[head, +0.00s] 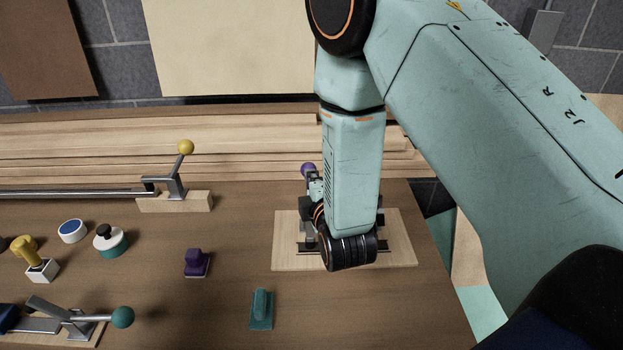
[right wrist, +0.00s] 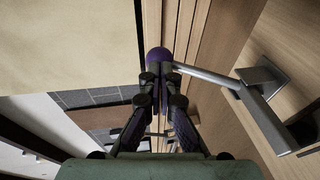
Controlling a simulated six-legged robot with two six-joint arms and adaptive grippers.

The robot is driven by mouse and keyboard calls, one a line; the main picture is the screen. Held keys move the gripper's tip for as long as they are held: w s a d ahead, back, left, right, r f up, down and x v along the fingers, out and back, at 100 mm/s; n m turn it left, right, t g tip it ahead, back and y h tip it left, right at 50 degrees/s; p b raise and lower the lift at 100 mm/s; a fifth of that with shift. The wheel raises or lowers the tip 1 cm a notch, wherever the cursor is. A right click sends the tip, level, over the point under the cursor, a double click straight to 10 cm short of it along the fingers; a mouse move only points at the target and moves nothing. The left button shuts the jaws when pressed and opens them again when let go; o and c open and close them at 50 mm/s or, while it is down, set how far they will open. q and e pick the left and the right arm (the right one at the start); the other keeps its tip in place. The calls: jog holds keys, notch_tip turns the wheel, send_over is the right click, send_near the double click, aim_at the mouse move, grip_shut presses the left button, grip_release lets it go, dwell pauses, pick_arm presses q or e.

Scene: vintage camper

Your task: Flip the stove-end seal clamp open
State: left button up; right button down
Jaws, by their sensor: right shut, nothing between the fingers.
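A clamp with a purple ball knob (head: 308,168) stands on a pale wooden board (head: 400,250) at the right of the bench. My right gripper (head: 314,186) is at this clamp, largely hidden behind my own wrist. In the right wrist view the purple knob (right wrist: 159,58) lies just past my shut fingertips (right wrist: 160,75); I cannot tell whether they touch. Its grey lever (right wrist: 205,76) runs right to a metal bracket. Two other clamps show: one with a raised yellow knob (head: 186,147), one with a low teal knob (head: 123,317). Nothing visible labels the stove end.
A purple block (head: 196,263), a teal block (head: 261,309), a teal-and-white knobbed disc (head: 110,240), a blue-topped disc (head: 72,231) and a yellow-handled stamp-like piece (head: 30,258) sit on the brown bench (head: 225,325). Long wooden planks (head: 240,150) lie along the back.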

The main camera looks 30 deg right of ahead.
jog(key=w+g+p, duration=0.1)
jog(key=g+p, duration=0.1)
jog(key=p, duration=0.1)
jog(key=w+d+f+g+y+p, duration=0.1)
jog(key=w+p, duration=0.1)
jog(key=p, duration=0.1)
jog(key=w+d+f+g+y+p, duration=0.1)
jog(key=g+p, duration=0.1)
jog(key=p, duration=0.1)
jog(key=shift+w+d+m+g, duration=0.2)
jog(key=shift+m+g, duration=0.1)
jog(key=shift+m, duration=0.1)
jog(key=shift+w+d+f, duration=0.2)
jog(key=shift+w+f, duration=0.15)
jog(key=shift+f, duration=0.2)
jog(key=shift+w+d+f, duration=0.2)
jog(key=shift+w+f, duration=0.15)
jog(key=shift+f, duration=0.15)
jog(key=shift+s, duration=0.15)
jog(key=shift+r, duration=0.1)
